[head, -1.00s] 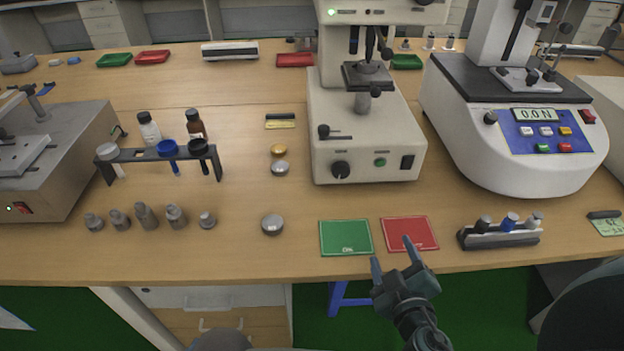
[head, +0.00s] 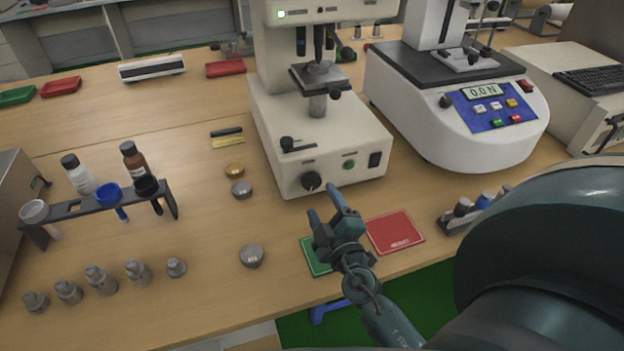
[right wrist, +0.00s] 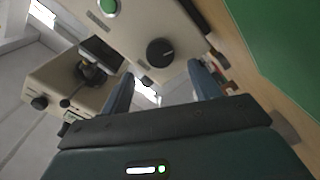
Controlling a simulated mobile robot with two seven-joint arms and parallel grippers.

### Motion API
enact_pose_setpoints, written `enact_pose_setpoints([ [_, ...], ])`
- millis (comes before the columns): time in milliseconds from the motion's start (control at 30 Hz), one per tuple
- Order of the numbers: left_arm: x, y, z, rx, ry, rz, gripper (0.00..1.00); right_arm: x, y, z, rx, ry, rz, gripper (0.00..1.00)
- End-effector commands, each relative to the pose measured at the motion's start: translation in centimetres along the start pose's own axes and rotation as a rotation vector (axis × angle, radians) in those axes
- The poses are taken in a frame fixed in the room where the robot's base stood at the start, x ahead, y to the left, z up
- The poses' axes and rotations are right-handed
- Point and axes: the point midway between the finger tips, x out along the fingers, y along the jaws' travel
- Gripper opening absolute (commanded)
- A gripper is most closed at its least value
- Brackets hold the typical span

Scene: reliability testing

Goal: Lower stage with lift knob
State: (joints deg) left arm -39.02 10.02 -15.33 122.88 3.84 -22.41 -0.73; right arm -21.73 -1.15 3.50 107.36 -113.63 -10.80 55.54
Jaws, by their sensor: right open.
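The white tester (head: 330,150) stands at the back of the bench. Its small stage (head: 318,77) sits on a grey post above the base. The black round lift knob (head: 311,181) is on the left of the base's front face; in the right wrist view the knob (right wrist: 160,53) lies ahead, between and beyond the fingers. My right gripper (head: 323,202) is open and empty, just in front of and below the knob in the head view, with its fingers pointing toward the base. No contact with the knob shows. My left gripper is not in view.
A green mat (head: 315,257) lies partly under my right gripper, with a red mat (head: 395,232) beside it. Metal discs (head: 242,188) and a vial rack (head: 95,205) are to the left. A force tester (head: 455,110) stands right. A small rack (head: 460,216) is partly behind my arm.

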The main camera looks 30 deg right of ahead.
Motion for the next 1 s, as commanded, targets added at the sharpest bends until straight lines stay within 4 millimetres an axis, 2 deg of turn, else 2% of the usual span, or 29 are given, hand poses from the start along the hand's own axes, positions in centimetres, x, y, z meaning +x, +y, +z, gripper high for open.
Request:
enact_pose_setpoints([
  [33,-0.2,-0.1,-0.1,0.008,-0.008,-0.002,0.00,1.3,0.3,-0.2,0.002,0.000,0.001,0.62],
  [200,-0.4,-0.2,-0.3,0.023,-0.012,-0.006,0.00,4.4,0.2,-0.1,0.002,0.001,0.000,0.62],
  [400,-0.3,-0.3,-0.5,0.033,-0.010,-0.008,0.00,6.4,0.0,0.0,0.000,0.000,0.000,0.62],
  [767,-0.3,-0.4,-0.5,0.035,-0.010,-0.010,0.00,6.8,0.0,0.0,0.000,0.000,-0.001,0.62],
  [1000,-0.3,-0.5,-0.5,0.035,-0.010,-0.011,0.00,6.8,-0.1,0.0,0.000,0.000,-0.001,0.42],
])
